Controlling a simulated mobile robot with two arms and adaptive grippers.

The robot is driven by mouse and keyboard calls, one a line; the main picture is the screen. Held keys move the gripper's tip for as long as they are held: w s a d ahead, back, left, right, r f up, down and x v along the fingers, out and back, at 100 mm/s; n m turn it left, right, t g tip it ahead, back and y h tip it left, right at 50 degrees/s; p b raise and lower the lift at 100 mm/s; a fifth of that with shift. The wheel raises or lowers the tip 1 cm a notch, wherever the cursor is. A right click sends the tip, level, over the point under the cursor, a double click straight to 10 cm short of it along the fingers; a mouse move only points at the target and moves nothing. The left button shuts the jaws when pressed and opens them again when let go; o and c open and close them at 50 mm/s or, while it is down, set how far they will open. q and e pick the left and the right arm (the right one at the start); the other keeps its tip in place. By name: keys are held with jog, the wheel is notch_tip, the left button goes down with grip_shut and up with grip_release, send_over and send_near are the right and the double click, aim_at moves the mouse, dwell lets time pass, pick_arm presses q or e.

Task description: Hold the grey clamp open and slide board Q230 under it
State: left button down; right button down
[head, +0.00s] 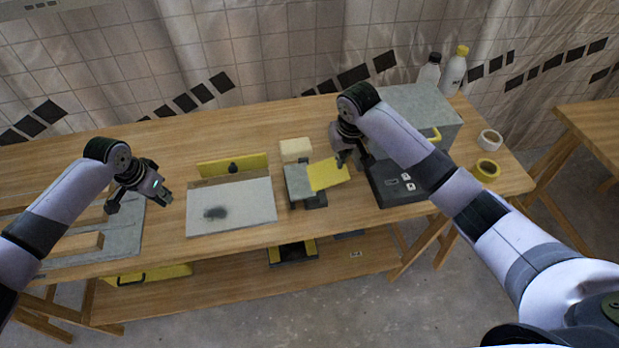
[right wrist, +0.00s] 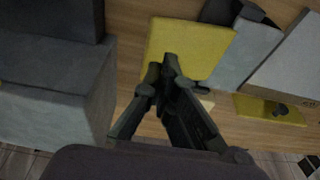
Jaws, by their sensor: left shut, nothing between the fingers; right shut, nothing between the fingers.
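The grey clamp (head: 299,183) stands near the middle of the bench with a yellow plate (head: 328,173) at its right, which also shows in the right wrist view (right wrist: 190,48). My right gripper (head: 341,161) is shut and empty at the plate's right edge. In the right wrist view its fingertips (right wrist: 170,66) overlap the plate; I cannot tell whether they touch it. A pale flat board (head: 245,200) with a dark smudge lies left of the clamp, apart from it. I can read no Q230 label. My left gripper (head: 113,206) is shut and empty left of this board.
A yellow stop with a black knob (head: 255,163) stands behind the pale board. A grey box (head: 420,105) and dark tray (head: 400,195) stand right of the clamp. Wooden strips (head: 80,243) lie at the left. Tape rolls (head: 487,169) and bottles (head: 454,72) are at the right.

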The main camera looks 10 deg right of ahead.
aim_at(183, 211)
jog(key=shift+s+f, duration=0.15)
jog(key=shift+f, duration=2.6)
pick_arm(q)
jog(key=shift+f, duration=0.15)
jog(key=shift+s+a+x, duration=0.1)
jog(key=shift+s+x, duration=0.05)
jog(key=shift+x, duration=0.6)
jog(key=shift+s+a+x, duration=0.1)
jog(key=shift+s+x, duration=0.05)
jog(key=shift+x, duration=0.6)
jog(key=shift+s+a+x, duration=0.1)
jog(key=shift+s+x, duration=0.05)
jog(key=shift+x, duration=0.65)
jog(key=shift+s+d+f, duration=0.1)
jog(key=shift+d, duration=0.75)
